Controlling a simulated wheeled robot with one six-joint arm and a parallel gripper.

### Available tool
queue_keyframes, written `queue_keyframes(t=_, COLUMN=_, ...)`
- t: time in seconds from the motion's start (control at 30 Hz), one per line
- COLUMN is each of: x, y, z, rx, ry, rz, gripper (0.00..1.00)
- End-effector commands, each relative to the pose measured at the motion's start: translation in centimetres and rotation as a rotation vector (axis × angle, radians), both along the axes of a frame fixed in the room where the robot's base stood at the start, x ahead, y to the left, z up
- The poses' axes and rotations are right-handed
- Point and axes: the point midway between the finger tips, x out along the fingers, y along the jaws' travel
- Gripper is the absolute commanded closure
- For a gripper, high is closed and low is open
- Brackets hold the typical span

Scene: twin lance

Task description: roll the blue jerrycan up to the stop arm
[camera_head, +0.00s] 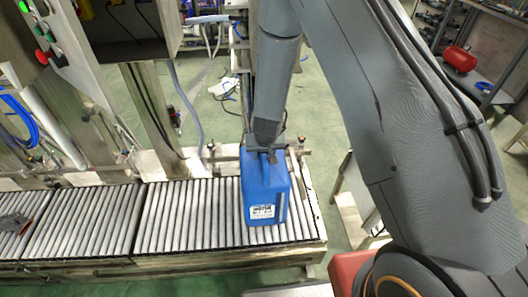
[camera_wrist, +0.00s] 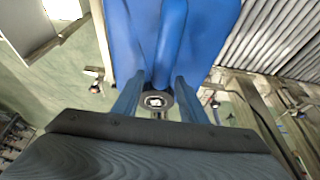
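The blue jerrycan (camera_head: 265,190) stands upright on the roller conveyor (camera_head: 180,220), near its right end, with a white label facing the camera. In the wrist view the jerrycan (camera_wrist: 205,35) fills the top middle, with its handle and a dark round cap visible. My gripper (camera_head: 262,150) is at the top of the jerrycan. In the wrist view its two fingers (camera_wrist: 159,82) stand apart, on either side of the handle end and cap. I cannot tell whether they touch it. Small metal fittings (camera_head: 302,150) stand just right of the jerrycan; I cannot tell whether one is the stop arm.
The rollers left of the jerrycan are clear up to a dark object (camera_head: 14,224) at the far left. A metal frame with a control panel (camera_head: 55,40) rises behind the conveyor. A metal stand (camera_head: 358,195) is right of the conveyor end. Green floor lies behind.

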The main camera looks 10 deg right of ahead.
Motion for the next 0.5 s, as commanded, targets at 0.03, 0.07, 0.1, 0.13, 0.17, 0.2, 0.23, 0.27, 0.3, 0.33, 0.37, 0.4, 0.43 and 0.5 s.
queue_keyframes(t=0.03, x=0.14, y=0.00, z=-0.20, rx=0.000, ry=-0.001, rz=-0.001, gripper=0.61)
queue_keyframes(t=0.07, x=0.18, y=0.00, z=-0.28, rx=0.000, ry=-0.001, rz=-0.001, gripper=0.61)
queue_keyframes(t=0.1, x=0.22, y=0.00, z=-0.37, rx=0.000, ry=-0.001, rz=-0.001, gripper=0.61)
queue_keyframes(t=0.13, x=0.22, y=0.00, z=-0.41, rx=0.000, ry=-0.001, rz=-0.001, gripper=0.61)
queue_keyframes(t=0.17, x=0.23, y=0.00, z=-0.42, rx=0.000, ry=-0.001, rz=-0.001, gripper=0.61)
queue_keyframes(t=0.2, x=0.23, y=0.00, z=-0.43, rx=0.000, ry=-0.001, rz=-0.001, gripper=0.61)
queue_keyframes(t=0.23, x=0.23, y=0.00, z=-0.42, rx=0.000, ry=-0.001, rz=-0.001, gripper=0.61)
queue_keyframes(t=0.27, x=0.23, y=0.00, z=-0.42, rx=0.000, ry=-0.001, rz=-0.001, gripper=0.61)
queue_keyframes(t=0.3, x=0.22, y=0.00, z=-0.42, rx=0.000, ry=-0.001, rz=-0.001, gripper=0.61)
queue_keyframes(t=0.33, x=0.22, y=0.01, z=-0.42, rx=0.000, ry=-0.001, rz=-0.001, gripper=0.61)
queue_keyframes(t=0.37, x=0.22, y=0.01, z=-0.42, rx=0.000, ry=-0.001, rz=-0.001, gripper=0.63)
queue_keyframes(t=0.4, x=0.21, y=0.01, z=-0.41, rx=0.000, ry=-0.001, rz=-0.001, gripper=0.70)
queue_keyframes(t=0.43, x=0.21, y=0.01, z=-0.41, rx=0.000, ry=-0.001, rz=-0.001, gripper=0.75)
queue_keyframes(t=0.5, x=0.21, y=0.01, z=-0.41, rx=0.000, ry=-0.001, rz=-0.001, gripper=0.87)
